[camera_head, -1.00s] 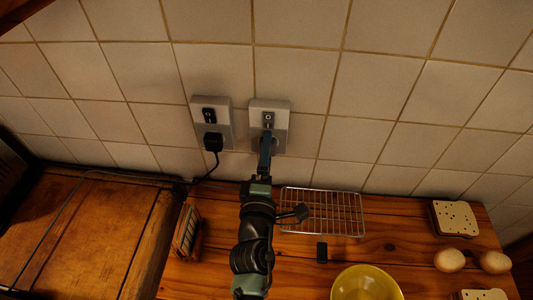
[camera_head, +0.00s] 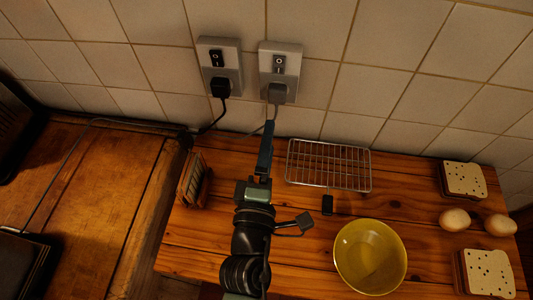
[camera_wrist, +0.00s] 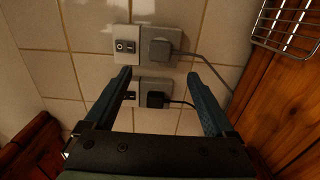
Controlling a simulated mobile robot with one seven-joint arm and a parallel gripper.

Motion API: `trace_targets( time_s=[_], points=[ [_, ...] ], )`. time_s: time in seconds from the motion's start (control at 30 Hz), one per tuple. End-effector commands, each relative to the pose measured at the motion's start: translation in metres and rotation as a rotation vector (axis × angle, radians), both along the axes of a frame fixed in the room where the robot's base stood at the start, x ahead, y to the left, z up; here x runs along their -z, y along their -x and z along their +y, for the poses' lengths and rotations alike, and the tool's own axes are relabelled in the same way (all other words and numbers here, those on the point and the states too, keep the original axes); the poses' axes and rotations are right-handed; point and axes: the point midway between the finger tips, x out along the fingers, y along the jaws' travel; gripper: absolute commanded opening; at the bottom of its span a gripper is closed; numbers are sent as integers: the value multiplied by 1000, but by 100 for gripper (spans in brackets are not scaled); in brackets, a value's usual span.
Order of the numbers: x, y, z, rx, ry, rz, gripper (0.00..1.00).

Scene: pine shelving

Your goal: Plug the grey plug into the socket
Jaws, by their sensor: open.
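The grey plug (camera_head: 277,93) sits in the right-hand wall socket (camera_head: 293,62), below its switch. Its cord hangs down behind my gripper. In the wrist view the grey plug (camera_wrist: 159,48) lies flat against the socket plate (camera_wrist: 174,33), with its cord running to the right. My gripper (camera_head: 268,128) is open and drawn back from the wall, apart from the plug. In the wrist view both fingers of my gripper (camera_wrist: 158,76) are spread with nothing between them. How deep the plug's pins sit is hidden.
A black plug (camera_head: 220,88) fills the left socket (camera_head: 231,60). A wire rack (camera_head: 328,165), a yellow bowl (camera_head: 370,257), eggs (camera_head: 455,219) and cheese-like blocks (camera_head: 464,179) lie on the wooden counter (camera_head: 410,180). A toast-rack-like holder (camera_head: 194,180) stands left of my arm.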

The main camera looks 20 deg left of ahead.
Motion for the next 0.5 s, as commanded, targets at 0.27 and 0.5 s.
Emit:
trace_targets(
  time_s=[0.27, 0.5],
  points=[
    [0, 17, -5, 0, -1, 0, 89],
    [-1, 18, -5, 0, -1, -1, 89]
  ],
)
